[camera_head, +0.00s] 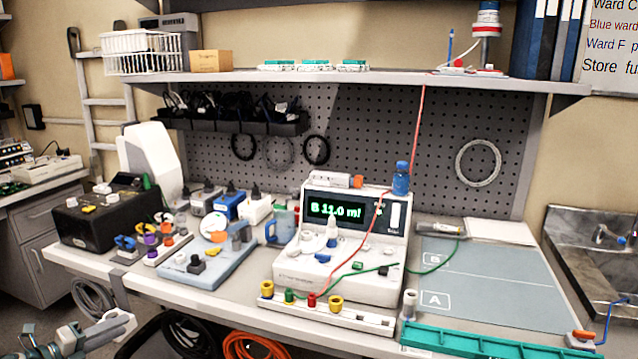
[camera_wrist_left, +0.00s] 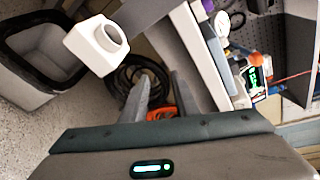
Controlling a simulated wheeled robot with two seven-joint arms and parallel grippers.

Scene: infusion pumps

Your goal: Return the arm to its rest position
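My left gripper (camera_head: 92,335) shows at the lower left in the head view, in front of and below the bench's left end. In the left wrist view its two fingers (camera_wrist_left: 163,98) stand apart with nothing between them; black and orange coils lie beyond. It is clear of the bench objects. My right gripper is not in view.
The workbench (camera_head: 225,295) carries a pump with a lit display (camera_head: 338,209), a black box (camera_head: 105,215) and a green tray (camera_head: 470,342). A dark-rimmed bin (camera_wrist_left: 35,85) and a white block with a round opening (camera_wrist_left: 85,48) show in the wrist view.

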